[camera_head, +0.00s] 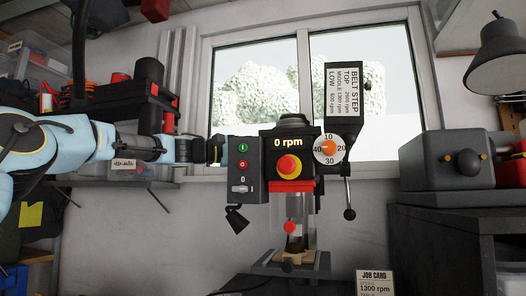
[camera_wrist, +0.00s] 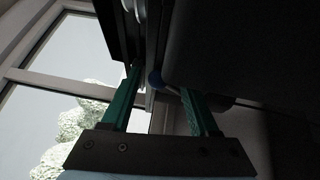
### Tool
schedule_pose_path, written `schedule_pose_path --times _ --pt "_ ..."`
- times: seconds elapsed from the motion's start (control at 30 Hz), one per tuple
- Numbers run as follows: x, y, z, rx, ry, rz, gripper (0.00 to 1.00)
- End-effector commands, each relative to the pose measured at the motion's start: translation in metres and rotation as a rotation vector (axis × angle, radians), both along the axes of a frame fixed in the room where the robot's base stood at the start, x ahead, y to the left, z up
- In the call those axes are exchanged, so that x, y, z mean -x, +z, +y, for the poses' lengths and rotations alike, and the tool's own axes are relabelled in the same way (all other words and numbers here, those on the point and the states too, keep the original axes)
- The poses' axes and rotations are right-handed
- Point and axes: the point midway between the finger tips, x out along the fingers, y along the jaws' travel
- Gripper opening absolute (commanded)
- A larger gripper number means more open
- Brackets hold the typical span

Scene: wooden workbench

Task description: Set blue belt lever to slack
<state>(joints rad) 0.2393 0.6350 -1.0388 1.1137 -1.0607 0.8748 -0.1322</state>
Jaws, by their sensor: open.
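The drill press (camera_head: 289,144) reads 0 rpm. The blue lever is not visible in the head view.
A grey switch box (camera_head: 245,170) with a hanging black part is close to my gripper. A belt step chart (camera_head: 344,92) and a feed handle (camera_head: 349,213) are at the drill's right. A job card (camera_head: 375,281) reads 1300 rpm. A window (camera_head: 270,55) is behind.

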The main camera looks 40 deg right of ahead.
Motion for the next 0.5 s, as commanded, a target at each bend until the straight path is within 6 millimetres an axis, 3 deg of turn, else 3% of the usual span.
schedule_pose_path --times 0.17,0.5 --pt "-0.01 -0.004 0.018 0.0 0.004 -0.001 0.61" --pt "-0.036 -0.009 0.077 0.0 0.004 -0.002 0.61"
